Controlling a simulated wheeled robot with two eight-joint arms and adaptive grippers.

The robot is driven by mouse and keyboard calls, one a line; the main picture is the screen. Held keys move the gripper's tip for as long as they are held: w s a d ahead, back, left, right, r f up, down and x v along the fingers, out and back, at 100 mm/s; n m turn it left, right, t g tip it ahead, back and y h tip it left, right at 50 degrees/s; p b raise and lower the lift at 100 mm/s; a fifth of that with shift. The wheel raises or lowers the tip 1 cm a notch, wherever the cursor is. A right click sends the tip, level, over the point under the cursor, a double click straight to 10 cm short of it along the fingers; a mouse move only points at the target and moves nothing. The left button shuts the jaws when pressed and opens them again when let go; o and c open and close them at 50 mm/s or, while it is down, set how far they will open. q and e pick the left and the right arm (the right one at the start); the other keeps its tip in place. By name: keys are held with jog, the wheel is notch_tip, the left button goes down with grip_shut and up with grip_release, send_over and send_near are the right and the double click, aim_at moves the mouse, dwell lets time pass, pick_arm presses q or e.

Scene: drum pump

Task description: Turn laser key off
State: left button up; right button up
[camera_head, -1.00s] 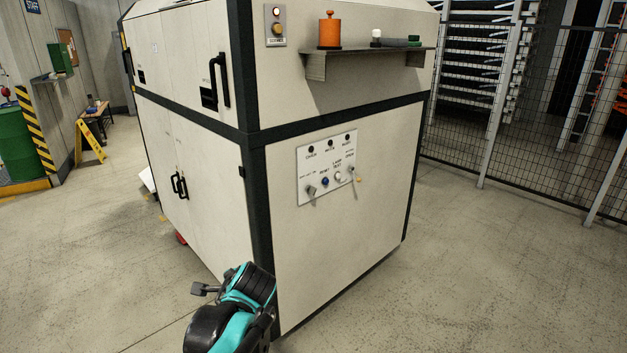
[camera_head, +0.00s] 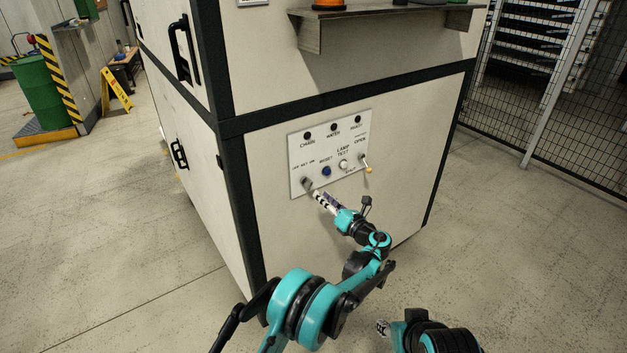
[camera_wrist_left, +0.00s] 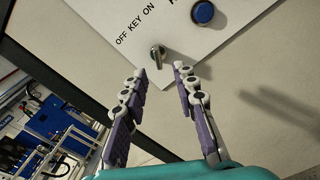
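The key switch (camera_head: 308,183) is a small metal knob at the lower left of the white control panel (camera_head: 297,160). In the left wrist view the key switch (camera_wrist_left: 157,56) sits beside the lettering "OFF KEY ON"; I cannot tell which position it points to. My left gripper (camera_head: 319,196) is just in front of it, reaching up from below. In the left wrist view the left gripper (camera_wrist_left: 161,70) is open and empty, its fingertips apart and the key just beyond the gap. Part of my right arm shows at the bottom; its small pale tip (camera_head: 383,328) is too unclear to read.
A blue button (camera_head: 326,171), a white lamp-test button (camera_head: 343,164) and a switch with a yellowish tip (camera_head: 367,168) are close to the right of the key. A metal shelf (camera_head: 390,25) juts out above the panel. The floor at the right is clear.

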aim_at(307, 183)
pick_arm(q)
jog(key=b+x, duration=0.1)
jog(key=x, duration=0.6)
jog(key=shift+a+b, duration=0.25)
jog(key=shift+b, duration=0.1)
jog(key=shift+w, duration=0.1)
jog(key=shift+c, duration=0.2)
grip_shut()
